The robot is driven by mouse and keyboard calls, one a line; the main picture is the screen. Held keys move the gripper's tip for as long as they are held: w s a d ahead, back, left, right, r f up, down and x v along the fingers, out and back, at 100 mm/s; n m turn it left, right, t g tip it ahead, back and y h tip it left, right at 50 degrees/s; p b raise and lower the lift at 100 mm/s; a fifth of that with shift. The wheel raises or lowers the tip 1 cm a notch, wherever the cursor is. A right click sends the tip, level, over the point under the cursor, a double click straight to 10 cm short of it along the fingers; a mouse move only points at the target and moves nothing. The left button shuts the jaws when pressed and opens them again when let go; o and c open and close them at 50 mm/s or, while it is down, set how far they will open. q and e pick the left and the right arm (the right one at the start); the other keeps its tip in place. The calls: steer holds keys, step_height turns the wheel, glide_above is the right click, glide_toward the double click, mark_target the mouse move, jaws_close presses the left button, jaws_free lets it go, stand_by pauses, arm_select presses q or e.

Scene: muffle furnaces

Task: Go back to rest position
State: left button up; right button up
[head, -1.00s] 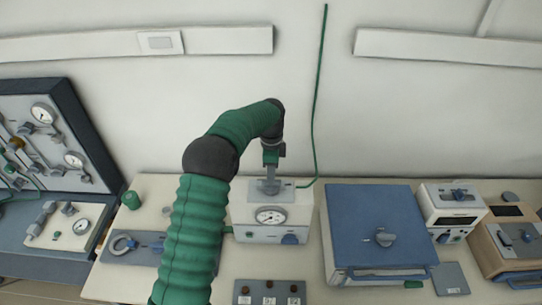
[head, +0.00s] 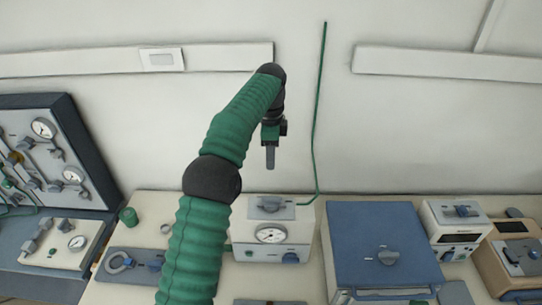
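My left gripper (head: 270,157) hangs in the air above and behind the white gauge box (head: 272,254), pointing down. It is apart from the grey knob (head: 269,204) on top of that box. Only one narrow grey finger shape shows, so I cannot tell whether the gripper is open or shut. Nothing is seen hanging from it. My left arm rises from the bottom of the picture and hides part of the bench to the left of the box. My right gripper is not in view.
A blue-lidded furnace (head: 356,237) stands right of the gauge box. A small white instrument (head: 457,237) and a tan one (head: 513,262) are further right. A gauge panel (head: 40,150) stands at the left. The wall area around the gripper is clear, apart from a green cable (head: 316,130).

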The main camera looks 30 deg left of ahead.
arm_select(q)
steer(key=s+d+f+n+t+b, duration=0.1)
steer(key=s+d+f+n+b, duration=0.2)
steer(key=d+f, duration=0.35)
steer(key=s+d+f+n+b, duration=0.1)
steer(key=s+d+f+b, duration=0.3)
steer(key=f, duration=0.3)
steer(key=s+d+f+n+b, duration=0.3)
steer(key=s+f+n, duration=0.1)
steer(key=s+f, duration=0.3)
steer(key=s+d+f+n+t+b, duration=0.1)
steer(key=s+d+f+n+b, duration=0.1)
steer(key=s+f, duration=0.5)
steer(key=s+d+n, duration=0.1)
steer(key=s, duration=0.2)
steer(key=shift+s+d+n+t+b, duration=0.25)
steer(key=shift+d+n+t+b, duration=0.05)
steer(key=shift+n+b, duration=0.1)
steer(key=shift+s+d, duration=0.1)
steer(key=shift+d, duration=0.1)
steer(key=shift+a, duration=0.15)
